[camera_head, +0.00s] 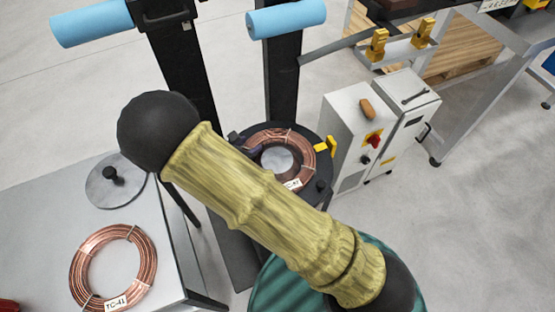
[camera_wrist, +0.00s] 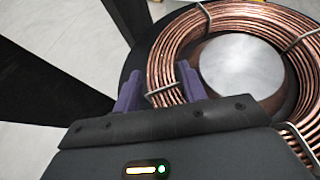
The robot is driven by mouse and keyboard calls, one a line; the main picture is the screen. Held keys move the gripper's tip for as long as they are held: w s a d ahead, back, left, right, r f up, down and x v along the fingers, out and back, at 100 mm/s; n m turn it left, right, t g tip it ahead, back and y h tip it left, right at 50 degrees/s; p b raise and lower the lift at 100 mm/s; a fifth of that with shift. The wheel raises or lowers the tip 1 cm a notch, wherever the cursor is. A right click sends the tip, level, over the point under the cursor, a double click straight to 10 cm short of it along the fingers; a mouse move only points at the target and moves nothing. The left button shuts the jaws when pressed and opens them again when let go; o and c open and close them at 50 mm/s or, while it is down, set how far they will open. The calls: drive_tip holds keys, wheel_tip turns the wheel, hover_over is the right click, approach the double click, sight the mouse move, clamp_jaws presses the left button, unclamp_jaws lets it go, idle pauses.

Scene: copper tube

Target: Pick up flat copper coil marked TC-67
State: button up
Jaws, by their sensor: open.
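A flat copper coil (camera_head: 307,158) lies on a round black stand, around a grey metal hub (camera_head: 279,160). Its white tag (camera_head: 293,184) is partly hidden by my arm and I cannot read it. The coil fills the top of the wrist view (camera_wrist: 166,55), bound by wire ties. My gripper (camera_wrist: 162,87) is open, with its purple fingers on either side of the coil's near-left section. I cannot tell whether they touch it. In the head view, my gripper (camera_head: 244,147) shows only in part, at the coil's left edge.
A second copper coil (camera_head: 84,262), tagged TC-41, lies on the grey table (camera_head: 35,205) at left, near a grey disc (camera_head: 103,187). Black posts with blue rollers (camera_head: 286,18) rise behind the stand. A yellow clamp (camera_head: 325,147) and white cabinet (camera_head: 345,130) stand right of the coil.

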clamp_jaws()
drive_tip(key=shift+r, duration=0.15)
wheel_tip(320, 180, up, 10)
idle(0.7)
idle(0.4)
